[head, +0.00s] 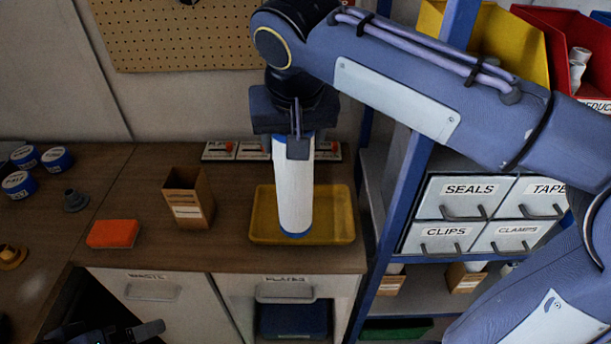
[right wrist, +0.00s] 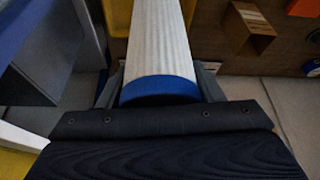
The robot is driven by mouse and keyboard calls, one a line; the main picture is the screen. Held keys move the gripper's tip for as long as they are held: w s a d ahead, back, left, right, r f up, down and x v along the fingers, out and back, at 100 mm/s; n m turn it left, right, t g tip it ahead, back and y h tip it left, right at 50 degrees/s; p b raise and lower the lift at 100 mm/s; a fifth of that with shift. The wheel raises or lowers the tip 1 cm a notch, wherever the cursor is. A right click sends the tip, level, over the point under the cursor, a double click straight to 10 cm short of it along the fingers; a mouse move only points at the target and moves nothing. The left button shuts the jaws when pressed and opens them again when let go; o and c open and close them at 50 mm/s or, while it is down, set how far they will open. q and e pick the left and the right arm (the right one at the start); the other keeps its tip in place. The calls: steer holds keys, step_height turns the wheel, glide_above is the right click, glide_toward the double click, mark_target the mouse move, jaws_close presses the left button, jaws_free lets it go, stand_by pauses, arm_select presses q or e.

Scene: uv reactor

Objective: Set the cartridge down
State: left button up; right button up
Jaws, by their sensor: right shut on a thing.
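The cartridge (head: 294,195) is a white cylinder with blue end caps, held upright. My right gripper (head: 294,143) is shut on its top end. The cartridge's lower end shows in front of the yellow tray (head: 338,238) on the wooden counter; I cannot tell whether it touches the tray floor. In the right wrist view the cartridge (right wrist: 156,40) runs away from the gripper (right wrist: 160,98), with its blue cap near the jaws and part of the yellow tray (right wrist: 118,18) beyond. A dark part of my left gripper (head: 130,333) shows at the bottom left; its jaws are unclear.
An open cardboard box (head: 188,198) and an orange sponge-like block (head: 113,234) stand left of the tray. Several blue-capped round items (head: 57,159) lie farther left. A blue-framed shelf with labelled drawers (head: 462,197) stands close on the right. Small labelled switches (head: 220,150) line the counter's back.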

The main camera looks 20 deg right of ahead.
steer(key=w+d+f+p, duration=0.2)
steer(key=w+d+f, duration=0.5)
steer(key=f, duration=0.5)
steer(key=w, duration=0.2)
steer(key=shift+w, duration=0.35)
steer(key=shift+f, duration=0.15)
steer(key=o, duration=1.4)
steer(key=shift+o, duration=0.2)
steer(key=v, duration=1.2)
